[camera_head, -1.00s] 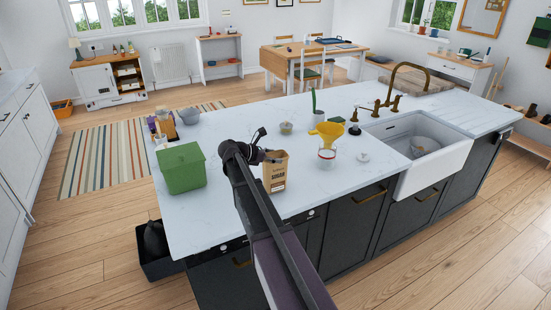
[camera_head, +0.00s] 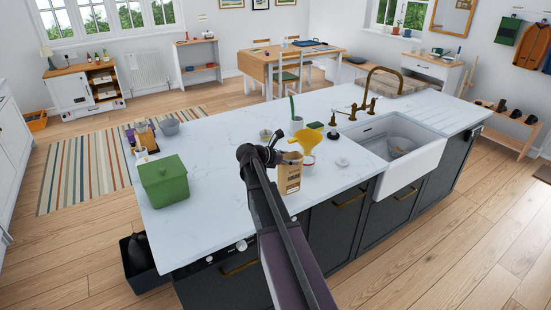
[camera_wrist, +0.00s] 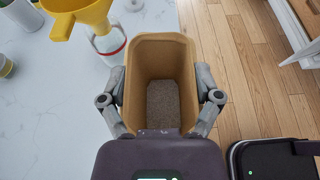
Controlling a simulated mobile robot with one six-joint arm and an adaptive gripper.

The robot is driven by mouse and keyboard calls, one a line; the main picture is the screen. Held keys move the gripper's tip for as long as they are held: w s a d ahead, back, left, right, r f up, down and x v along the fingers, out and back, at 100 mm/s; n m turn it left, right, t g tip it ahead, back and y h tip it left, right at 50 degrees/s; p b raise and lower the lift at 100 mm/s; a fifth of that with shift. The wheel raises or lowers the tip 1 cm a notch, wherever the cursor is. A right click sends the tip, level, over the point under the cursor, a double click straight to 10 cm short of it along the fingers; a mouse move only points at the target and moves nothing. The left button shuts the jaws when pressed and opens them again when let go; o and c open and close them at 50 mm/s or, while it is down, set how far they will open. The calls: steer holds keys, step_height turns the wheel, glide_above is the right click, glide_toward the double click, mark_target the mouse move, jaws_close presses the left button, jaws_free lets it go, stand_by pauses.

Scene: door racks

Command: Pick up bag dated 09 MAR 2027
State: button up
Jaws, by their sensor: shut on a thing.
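A brown paper bag (camera_head: 290,175) is at the front of the white-topped island, and its printed front faces the head camera. The print is too small to read, so I cannot tell its date. My gripper (camera_wrist: 160,98) is shut on the bag, with one finger on each side. In the wrist view the bag (camera_wrist: 160,55) is open at the top, with grey-brown granular contents at the bottom. I cannot tell whether its base touches the counter.
A yellow funnel (camera_head: 306,140) sits on a clear jar (camera_wrist: 108,42) close to the bag. A green lidded box (camera_head: 164,182) stands on the island's left. The sink (camera_head: 408,150) is to the right. The middle of the white worktop (camera_head: 225,150) is clear.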

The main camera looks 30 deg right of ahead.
mark_target(303, 157)
steer(key=shift+s+d+r, duration=0.1)
steer(key=shift+s+d, duration=0.3)
steer(key=shift+d, duration=0.25)
steer(key=shift+s+d+r, duration=0.1)
steer(key=shift+s+d, duration=0.3)
steer(key=shift+d, duration=0.25)
